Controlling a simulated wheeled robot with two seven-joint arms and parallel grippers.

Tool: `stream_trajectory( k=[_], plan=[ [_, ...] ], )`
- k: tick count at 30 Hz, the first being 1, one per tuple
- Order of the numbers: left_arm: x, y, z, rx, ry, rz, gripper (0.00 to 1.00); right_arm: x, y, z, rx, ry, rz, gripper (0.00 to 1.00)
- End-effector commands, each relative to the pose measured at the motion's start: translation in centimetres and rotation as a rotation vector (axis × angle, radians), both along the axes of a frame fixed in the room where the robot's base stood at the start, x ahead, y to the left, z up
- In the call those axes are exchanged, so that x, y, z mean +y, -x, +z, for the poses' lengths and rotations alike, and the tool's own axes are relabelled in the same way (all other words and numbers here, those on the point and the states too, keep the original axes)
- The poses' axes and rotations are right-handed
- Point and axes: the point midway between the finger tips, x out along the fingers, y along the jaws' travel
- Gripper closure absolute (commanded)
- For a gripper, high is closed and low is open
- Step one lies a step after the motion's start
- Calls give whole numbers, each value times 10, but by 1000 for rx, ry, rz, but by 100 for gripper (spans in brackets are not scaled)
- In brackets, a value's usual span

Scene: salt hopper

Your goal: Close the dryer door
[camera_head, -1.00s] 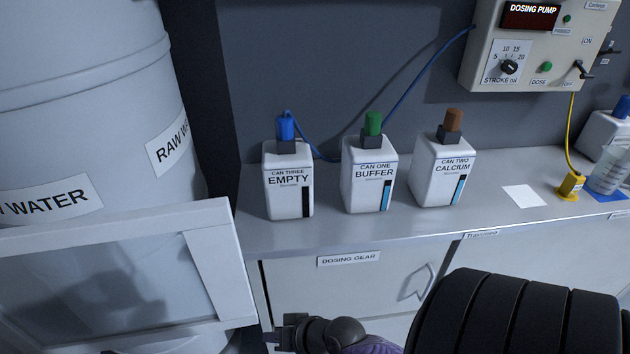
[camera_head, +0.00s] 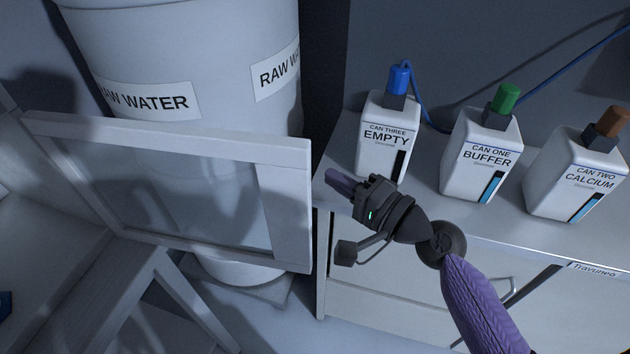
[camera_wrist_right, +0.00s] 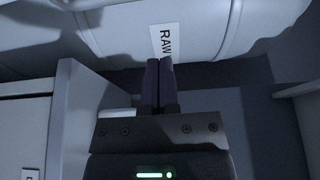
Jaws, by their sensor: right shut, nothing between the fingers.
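The dryer door (camera_head: 292,214), a pale frame around a clear panel, stands open at the left in the head view. Through its panel the lower part of a water tank shows. My right gripper (camera_head: 334,178) is shut and empty, its purple fingers pointing left towards the door's free edge. It is just right of that edge and in front of the counter; whether it touches the door cannot be told. In the right wrist view the shut fingers (camera_wrist_right: 159,64) point at the tank's label. My left gripper is not in view.
The raw water tank (camera_head: 215,60) stands behind the door. A counter (camera_head: 420,205) to the right carries the cans EMPTY (camera_head: 380,155), BUFFER (camera_head: 470,165) and CALCIUM (camera_head: 560,180). A pale frame structure (camera_head: 135,295) is at the lower left.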

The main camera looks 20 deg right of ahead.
Motion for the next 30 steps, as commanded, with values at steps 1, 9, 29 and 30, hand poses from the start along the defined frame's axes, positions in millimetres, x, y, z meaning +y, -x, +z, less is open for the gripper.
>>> stream_trajectory(
  k=[1,9,29,30],
  plan=[
    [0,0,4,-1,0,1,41,6,-9,4,-3,-2,2,100],
    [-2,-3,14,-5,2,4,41,34,-7,1,2,0,1,100],
    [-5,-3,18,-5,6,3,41,45,6,0,1,2,-5,100],
    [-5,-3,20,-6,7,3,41,47,6,0,1,0,-8,100]
  ],
)
